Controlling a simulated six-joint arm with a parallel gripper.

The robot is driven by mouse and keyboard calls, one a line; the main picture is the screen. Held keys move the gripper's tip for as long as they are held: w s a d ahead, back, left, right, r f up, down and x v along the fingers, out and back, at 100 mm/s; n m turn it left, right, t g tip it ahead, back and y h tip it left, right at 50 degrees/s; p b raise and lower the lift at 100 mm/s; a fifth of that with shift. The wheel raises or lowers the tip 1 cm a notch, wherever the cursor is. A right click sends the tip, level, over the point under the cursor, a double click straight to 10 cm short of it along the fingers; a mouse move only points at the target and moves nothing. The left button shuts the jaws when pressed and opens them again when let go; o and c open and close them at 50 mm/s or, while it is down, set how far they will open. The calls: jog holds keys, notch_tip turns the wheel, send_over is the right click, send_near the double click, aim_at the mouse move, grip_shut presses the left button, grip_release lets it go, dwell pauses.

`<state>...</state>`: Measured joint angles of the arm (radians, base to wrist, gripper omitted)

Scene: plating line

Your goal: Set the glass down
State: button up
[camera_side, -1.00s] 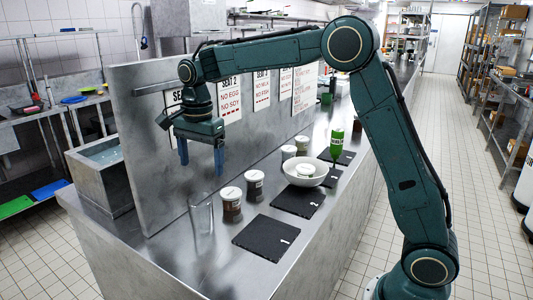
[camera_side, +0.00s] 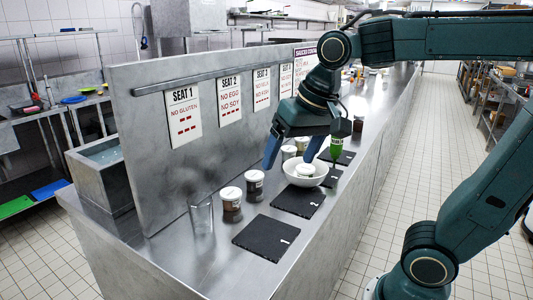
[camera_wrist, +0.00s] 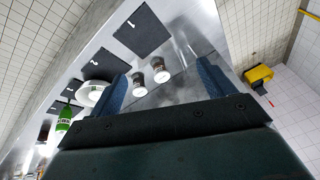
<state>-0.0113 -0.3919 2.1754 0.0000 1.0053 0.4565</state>
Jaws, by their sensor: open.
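The clear glass (camera_side: 201,216) stands upright on the steel counter (camera_side: 180,258) near its left end, beside a lidded jar (camera_side: 231,203). Nothing holds it. My gripper (camera_side: 293,152) is open and empty, with blue fingers pointing down. In the side view it shows above the row of jars and the white bowl (camera_side: 301,179), well to the right of the glass. In the wrist view my gripper (camera_wrist: 160,85) has its fingers apart on either side of two jars in the picture. I cannot make out the glass clearly there.
Black numbered mats (camera_side: 266,238) lie along the counter's front. Another lidded jar (camera_side: 254,184) stands behind the first. A green bottle (camera_side: 337,146) is beyond the bowl. A steel partition (camera_side: 150,160) with seat signs (camera_side: 183,112) runs along the back.

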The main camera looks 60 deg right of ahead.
jog(key=s+f+n+t, duration=0.1)
jog(key=s+f+n, duration=0.3)
jog(key=s, duration=0.5)
jog(key=shift+d+n+t, duration=0.15)
jog(key=shift+n+t, duration=0.15)
jog(key=shift+n, duration=0.2)
